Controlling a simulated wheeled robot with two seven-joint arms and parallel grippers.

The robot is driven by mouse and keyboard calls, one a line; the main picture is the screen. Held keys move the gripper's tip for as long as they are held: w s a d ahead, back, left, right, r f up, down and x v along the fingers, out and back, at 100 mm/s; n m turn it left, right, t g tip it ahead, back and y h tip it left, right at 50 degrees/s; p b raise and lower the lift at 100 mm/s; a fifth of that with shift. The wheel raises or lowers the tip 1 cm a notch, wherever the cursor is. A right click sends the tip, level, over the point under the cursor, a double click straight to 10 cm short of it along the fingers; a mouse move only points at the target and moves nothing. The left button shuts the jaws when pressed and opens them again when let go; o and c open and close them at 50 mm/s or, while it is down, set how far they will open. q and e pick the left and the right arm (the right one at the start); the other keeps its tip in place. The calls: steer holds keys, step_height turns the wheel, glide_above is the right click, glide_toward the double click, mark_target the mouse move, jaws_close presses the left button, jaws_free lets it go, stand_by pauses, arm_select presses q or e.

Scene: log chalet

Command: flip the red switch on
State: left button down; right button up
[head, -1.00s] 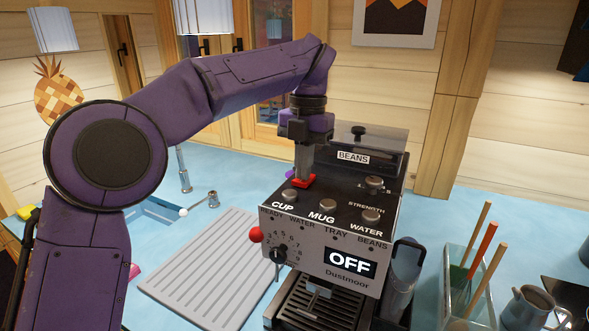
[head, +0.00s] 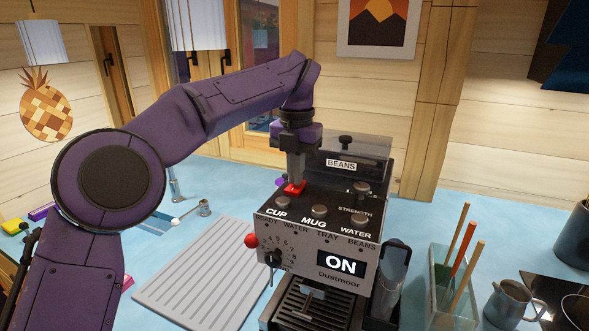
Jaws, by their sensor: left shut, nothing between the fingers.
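The coffee machine (head: 318,228) stands on the blue counter, and its front display (head: 342,263) reads ON. The red switch (head: 293,189) is on the machine's top panel, behind the CUP button. My left gripper (head: 295,180) is shut and empty, pointing straight down, with its fingertips at the red switch; they appear to touch it and hide part of it. My right gripper is not in view.
The bean hopper (head: 358,157) rises just right of my left gripper. A grey ribbed mat (head: 200,275) lies left of the machine. A glass holder with sticks (head: 450,280) and a metal jug (head: 513,303) stand to the right.

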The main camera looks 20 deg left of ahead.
mark_target(293, 188)
arm_select(q)
steer(key=shift+s, duration=0.1)
step_height(293, 188, up, 5)
steer(key=p, duration=0.4)
steer(key=shift+s+r+p, duration=0.15)
steer(key=shift+r+p, duration=0.05)
steer(key=shift+p, duration=0.1)
step_height(293, 188, up, 9)
steer(key=s+p, duration=0.1)
steer(key=p, duration=0.1)
steer(key=shift+s+f, duration=0.2)
steer(key=shift+f, duration=0.1)
